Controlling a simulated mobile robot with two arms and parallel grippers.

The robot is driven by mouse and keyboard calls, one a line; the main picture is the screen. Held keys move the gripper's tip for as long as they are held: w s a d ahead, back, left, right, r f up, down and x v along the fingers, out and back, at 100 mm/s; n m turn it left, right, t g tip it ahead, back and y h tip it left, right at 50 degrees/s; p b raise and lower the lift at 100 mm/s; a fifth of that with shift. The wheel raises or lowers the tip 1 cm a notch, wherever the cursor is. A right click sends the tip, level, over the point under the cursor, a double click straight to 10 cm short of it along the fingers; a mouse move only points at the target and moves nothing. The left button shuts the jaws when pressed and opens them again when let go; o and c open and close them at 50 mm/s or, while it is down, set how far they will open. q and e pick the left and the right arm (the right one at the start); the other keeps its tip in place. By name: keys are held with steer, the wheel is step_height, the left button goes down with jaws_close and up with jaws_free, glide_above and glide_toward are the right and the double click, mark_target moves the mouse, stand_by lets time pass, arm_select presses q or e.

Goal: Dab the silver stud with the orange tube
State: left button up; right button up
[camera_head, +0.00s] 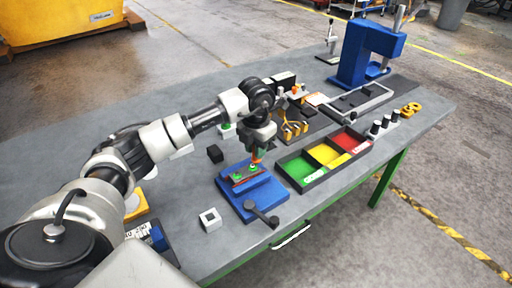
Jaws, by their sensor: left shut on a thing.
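My left gripper (258,148) points down over a blue fixture (262,198) near the front edge of the table. It is shut on the orange tube (256,157), whose lower end is just above or at a reddish-brown part (247,178) on the fixture. Small green pieces (238,177) sit on that part. I cannot make out the silver stud for sure; it is too small or hidden by the gripper and tube. Whether the tube touches anything cannot be told. My right gripper is not in view.
A tray with green, yellow and red compartments (306,187) stands right of the fixture. A dark lever (262,213) sticks out in front. A black cube (215,153) and a white square block (210,219) lie left. A blue press (362,55) stands at the back right.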

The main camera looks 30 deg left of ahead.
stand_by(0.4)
arm_select(q)
steer(key=shift+r+p, duration=1.9)
steer(key=shift+r, duration=1.1)
